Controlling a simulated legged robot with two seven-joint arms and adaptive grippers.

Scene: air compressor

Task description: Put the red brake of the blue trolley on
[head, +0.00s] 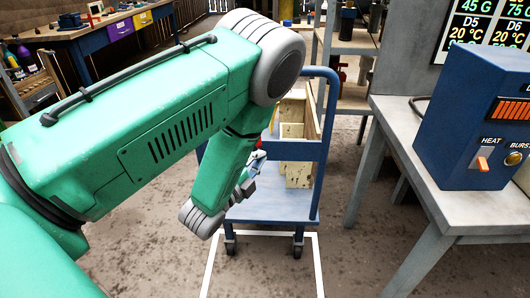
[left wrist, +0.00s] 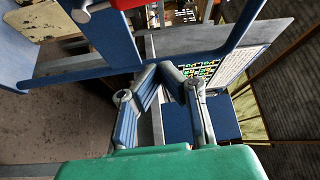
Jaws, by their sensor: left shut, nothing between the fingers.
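The blue trolley (head: 314,150) stands in front of me with an upright blue handle frame and a low deck. Its blue frame also crosses the upper left wrist view (left wrist: 100,68). A small red part (head: 259,154) shows beside my arm near the frame's left post; I cannot tell for sure that it is the brake. A red piece also shows at the top edge of the left wrist view (left wrist: 125,3), cut off. My left gripper (head: 249,181) is shut and empty in front of the trolley, partly hidden by my green arm. My right gripper is out of view.
Wooden boxes (head: 296,130) stand on the trolley deck. A grey table (head: 430,210) with a blue heater box (head: 475,130) is at the right. A blue workbench (head: 95,45) is at the back left. White lines mark the floor before the trolley.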

